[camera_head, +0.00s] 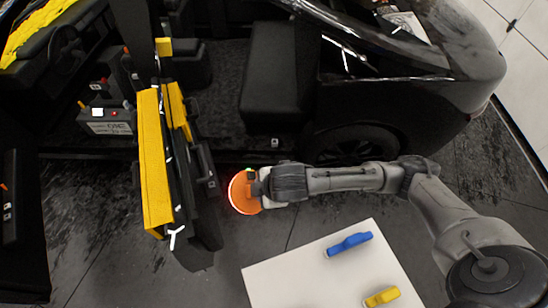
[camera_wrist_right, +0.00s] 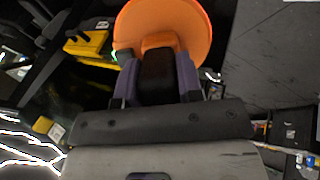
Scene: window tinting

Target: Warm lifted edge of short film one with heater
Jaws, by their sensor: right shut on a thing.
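The heater (camera_head: 241,194) is a round orange disc with a glowing rim, and it also shows at the top of the right wrist view (camera_wrist_right: 165,22). My right gripper (camera_head: 262,188) is shut on its dark handle, with one finger on each side in the wrist view (camera_wrist_right: 157,80). The heater is held in the air just right of the open car door (camera_head: 205,232), with a visible gap between them in the head view. Thin white streaks show on the door, but I cannot tell which is short film one or its lifted edge. My left gripper is not in view.
A white table (camera_head: 290,283) at the bottom carries a blue tool (camera_head: 349,243) and a yellow tool (camera_head: 381,297). The door has yellow strips (camera_head: 153,165) along it. The black car body (camera_head: 400,105) stands behind my right arm. The dark floor between door and table is clear.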

